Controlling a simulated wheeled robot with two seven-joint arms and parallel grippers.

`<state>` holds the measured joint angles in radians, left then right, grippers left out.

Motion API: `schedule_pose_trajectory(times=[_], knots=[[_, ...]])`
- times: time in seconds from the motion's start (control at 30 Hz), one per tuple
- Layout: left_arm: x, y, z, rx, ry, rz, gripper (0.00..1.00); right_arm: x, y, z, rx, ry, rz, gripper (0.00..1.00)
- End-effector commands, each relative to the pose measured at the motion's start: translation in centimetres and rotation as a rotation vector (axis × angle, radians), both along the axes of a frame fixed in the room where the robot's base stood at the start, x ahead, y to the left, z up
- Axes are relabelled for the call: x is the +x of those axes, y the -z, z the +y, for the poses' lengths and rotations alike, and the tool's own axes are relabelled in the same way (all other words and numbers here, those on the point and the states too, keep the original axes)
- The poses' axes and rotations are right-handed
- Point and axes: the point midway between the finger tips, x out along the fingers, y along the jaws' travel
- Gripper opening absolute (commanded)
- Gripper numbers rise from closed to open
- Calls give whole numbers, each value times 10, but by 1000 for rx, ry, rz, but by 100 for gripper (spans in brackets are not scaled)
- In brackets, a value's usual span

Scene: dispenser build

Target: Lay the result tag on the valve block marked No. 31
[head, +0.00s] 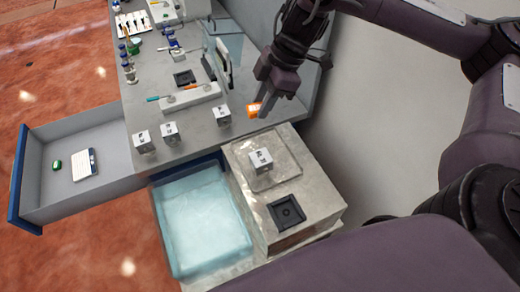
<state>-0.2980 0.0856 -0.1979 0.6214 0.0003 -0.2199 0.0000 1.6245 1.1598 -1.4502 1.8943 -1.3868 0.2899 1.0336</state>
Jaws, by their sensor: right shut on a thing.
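My right gripper (262,108) reaches in from the top right and is shut on a small orange tag with a white mark, the result tag (253,110). It holds the tag over the right part of the grey bench. Grey valve blocks with dark markings stand on the bench front: a left one (143,141), a middle one (169,131) and a right one (223,116), just left of the tag. Another block (261,161) stands on a raised plate on the metal box, below the gripper. The markings are too small to read surely. My left gripper is out of view.
A clear light-blue bin (160,222) sits in front of the bench, left of the metal box (320,190). The box has a black square socket (287,212). An open drawer (40,170) juts out left. Small bottles and a clear upright panel (222,60) stand farther back.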

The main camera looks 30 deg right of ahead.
Motion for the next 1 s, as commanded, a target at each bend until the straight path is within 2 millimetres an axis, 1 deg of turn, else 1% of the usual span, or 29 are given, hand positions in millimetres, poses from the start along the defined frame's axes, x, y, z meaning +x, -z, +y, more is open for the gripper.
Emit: schedule_pose_trajectory(times=[0.03, 0.13, 0.23, 0.33, 0.47, 0.8, 1.0], knots=[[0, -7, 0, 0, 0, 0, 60, 1, -10, -1, 1, -53, -1, 8], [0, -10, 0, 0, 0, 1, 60, 0, -17, -3, -1, -133, -1, 8], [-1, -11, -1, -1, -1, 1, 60, -1, -18, -4, -1, -174, 2, 8], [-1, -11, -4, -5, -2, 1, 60, -1, -10, -4, -1, -187, 4, 8], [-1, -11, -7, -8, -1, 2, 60, -2, 9, -4, 1, -185, 7, 8], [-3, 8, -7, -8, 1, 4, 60, -2, 80, -4, 0, -182, 7, 8], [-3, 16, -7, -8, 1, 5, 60, -2, 120, -4, 0, -183, 5, 8]])
